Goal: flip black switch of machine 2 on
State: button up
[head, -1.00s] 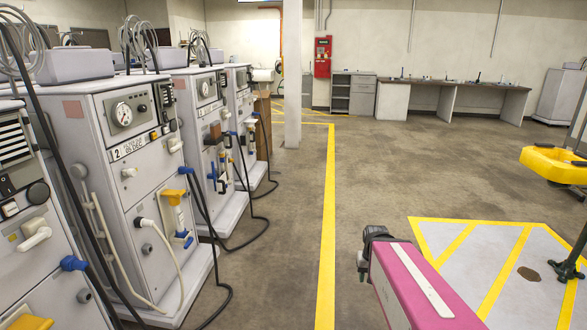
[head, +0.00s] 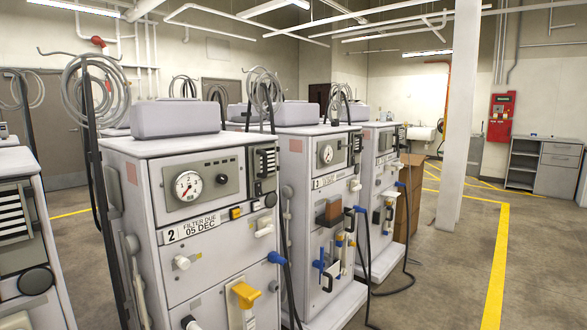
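Machine 2 (head: 215,262) is the pale grey cabinet in the front middle of the head view, with a plate reading "2 FILTER DUE 05 DEC" (head: 192,229). Its upper panel has a round gauge (head: 188,186) and a black slatted block (head: 265,163). My gripper is out of view.
Another machine (head: 25,245) is cut off at the left edge, and two more (head: 325,225) (head: 385,180) stand behind machine 2 on the right. Dark hoses hang between them. The floor (head: 440,275) is clear on the right, beside a yellow line (head: 496,262).

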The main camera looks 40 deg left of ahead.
aim_at(258, 190)
jog(key=i, duration=1.75)
jog(key=i+u, duration=0.35)
jog(key=i, duration=0.55)
jog(key=i+l+u, duration=0.15)
jog(key=i+u, duration=0.15)
jog(key=i, duration=0.6)
jog(key=i+u, duration=0.15)
jog(key=i, duration=0.4)
jog(key=i+u, duration=0.2)
jog(key=i, duration=0.4)
jog(key=i+l+u, duration=0.15)
jog(key=i, duration=0.4)
jog(key=i+u, duration=0.1)
jog(key=u, duration=3.75)
jog(key=i+j+z, duration=0.2)
jog(key=i+j, duration=0.25)
jog(key=j, duration=0.2)
jog(key=i+j+z, duration=0.1)
jog(key=j, duration=0.25)
jog(key=i+j+z, duration=0.1)
jog(key=i+j, duration=0.15)
jog(key=i+j+z, duration=0.1)
jog(key=j, duration=0.35)
jog(key=i, duration=0.1)
